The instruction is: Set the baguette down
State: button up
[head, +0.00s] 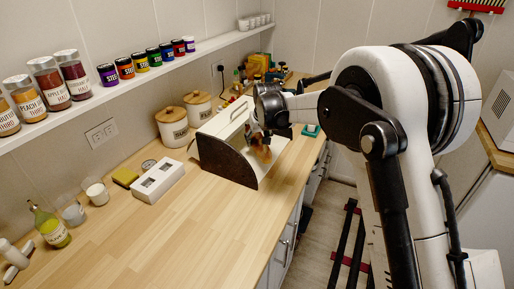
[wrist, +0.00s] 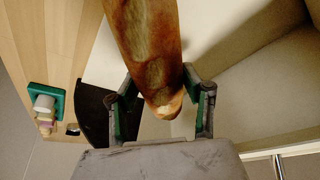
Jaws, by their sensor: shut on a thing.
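The baguette (head: 264,153) is brown and crusty. In the wrist view the baguette (wrist: 148,45) runs from the top edge down between my fingers, its rounded end near my palm. My gripper (wrist: 160,92) is shut on it near that end. In the head view my gripper (head: 262,138) is at the open front of a white bread box (head: 226,122) with a dark side panel (head: 225,158). The baguette's far end is out of view or hidden, and I cannot tell whether it touches the box floor.
The wooden counter (head: 120,225) is clear in front. A white two-slot box (head: 158,181), two lidded canisters (head: 172,127) and a bottle (head: 50,228) stand along the wall. A green item (head: 311,130) sits beyond the bread box. A spice shelf (head: 130,85) runs above.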

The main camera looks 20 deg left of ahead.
aim_at(259, 139)
notch_tip(259, 139, down, 3)
jog(key=shift+f, duration=0.1)
jog(key=shift+a+f, duration=0.15)
jog(key=shift+f, duration=0.15)
jog(key=shift+f, duration=0.15)
jog(key=o, duration=1.2)
jog(key=v, duration=1.2)
